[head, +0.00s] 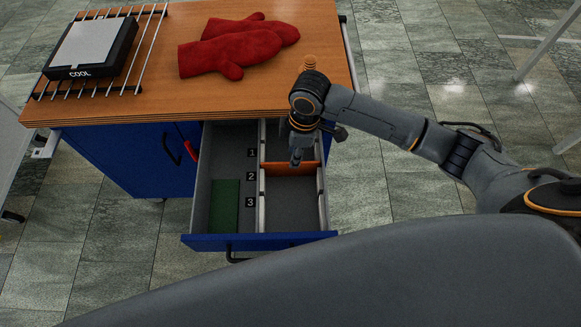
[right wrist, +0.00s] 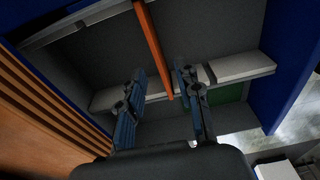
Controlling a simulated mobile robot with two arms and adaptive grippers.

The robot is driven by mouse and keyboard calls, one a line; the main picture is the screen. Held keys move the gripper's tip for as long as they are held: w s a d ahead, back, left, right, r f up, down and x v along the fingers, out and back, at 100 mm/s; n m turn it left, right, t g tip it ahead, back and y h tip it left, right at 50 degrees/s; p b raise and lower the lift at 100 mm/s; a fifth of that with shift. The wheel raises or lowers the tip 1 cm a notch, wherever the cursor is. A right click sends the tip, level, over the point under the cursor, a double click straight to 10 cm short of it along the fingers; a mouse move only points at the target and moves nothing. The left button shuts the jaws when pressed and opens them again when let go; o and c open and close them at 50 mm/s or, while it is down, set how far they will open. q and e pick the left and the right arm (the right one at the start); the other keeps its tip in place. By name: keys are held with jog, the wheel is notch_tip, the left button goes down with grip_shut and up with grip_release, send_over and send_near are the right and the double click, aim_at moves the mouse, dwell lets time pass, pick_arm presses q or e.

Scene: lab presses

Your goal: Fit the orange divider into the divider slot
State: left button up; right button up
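The orange divider (head: 283,169) is in the open drawer (head: 221,137), across the right compartment between the two pale slotted rails. Its left end is at the left rail (head: 262,190), about between labels 1 and 2. Whether it is fully seated in a slot cannot be told. My right gripper (head: 296,160) points down over the divider. In the right wrist view its two fingers (right wrist: 161,70) are apart, with the divider (right wrist: 153,45) showing between and beyond them, apparently untouched. The arm hides part of the divider in the head view. My left gripper is not in view.
A green piece (head: 224,206) lies in the drawer's left compartment. Red mitts (head: 235,50) and a rack (head: 140,60) with a box marked COOL (head: 95,45) lie on the wooden top (head: 160,98). The drawer's blue front (head: 300,240) is the near edge.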

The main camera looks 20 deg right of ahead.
aim_at(307, 168)
jog(key=shift+w+a+f, duration=0.1)
jog(key=shift+a+f, duration=0.05)
jog(key=shift+f, duration=0.45)
jog(key=f, duration=0.3)
jog(key=shift+w+a+f, duration=0.15)
jog(key=shift+a+f, duration=0.1)
jog(key=shift+f, duration=0.55)
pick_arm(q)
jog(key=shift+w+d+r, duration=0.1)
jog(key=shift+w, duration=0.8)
pick_arm(e)
grip_shut()
